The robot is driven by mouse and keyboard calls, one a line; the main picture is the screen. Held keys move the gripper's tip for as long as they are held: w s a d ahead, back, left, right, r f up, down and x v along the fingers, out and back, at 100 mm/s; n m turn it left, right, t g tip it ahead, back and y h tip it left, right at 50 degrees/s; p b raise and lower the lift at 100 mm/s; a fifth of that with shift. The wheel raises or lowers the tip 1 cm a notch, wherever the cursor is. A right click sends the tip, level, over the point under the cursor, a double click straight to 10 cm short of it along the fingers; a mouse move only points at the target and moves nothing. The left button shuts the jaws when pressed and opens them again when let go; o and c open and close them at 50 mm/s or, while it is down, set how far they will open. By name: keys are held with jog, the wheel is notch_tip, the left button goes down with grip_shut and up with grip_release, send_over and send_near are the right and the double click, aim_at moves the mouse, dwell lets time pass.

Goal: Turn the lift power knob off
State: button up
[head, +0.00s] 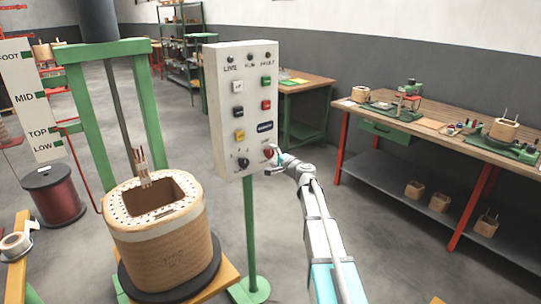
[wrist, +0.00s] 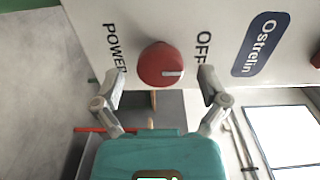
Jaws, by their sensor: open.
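The red power knob (wrist: 160,62) is on the white control panel, between the printed words POWER on the left and OFF on the right in the wrist view. Its white mark points right, to the OFF side. In the head view the knob (head: 268,153) is at the panel's lower right, partly hidden by my gripper (head: 277,160). My gripper (wrist: 160,76) is open, with one finger on each side of the knob. Gaps show between both fingers and the knob. I cannot tell how far the fingertips are from the panel face.
The panel (head: 221,75) on its green post carries other buttons and a black knob (head: 243,163) left of the red one. A wound coil (head: 165,250) stands left. A workbench (head: 460,145) is at the right. Open floor lies behind the panel.

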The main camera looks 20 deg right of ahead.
jog(key=v, duration=1)
jog(key=shift+s, duration=0.3)
jog(key=s+a+f+n+g+y, duration=0.1)
jog(key=s+a+f+n+g, duration=0.95)
jog(key=a, duration=0.45)
jog(key=s+f+n+g+h, duration=0.1)
jog(key=s+f+g+h, duration=0.25)
jog(key=s, duration=0.55)
jog(key=s+f+n+g+h, duration=0.2)
jog(key=s+f+h, duration=0.25)
jog(key=s, duration=0.55)
notch_tip(320, 180, up, 16)
jog(key=d+p, duration=0.1)
jog(key=p, duration=1.5)
jog(key=shift+r+g+p, duration=0.2)
jog(key=shift+g+p, duration=0.1)
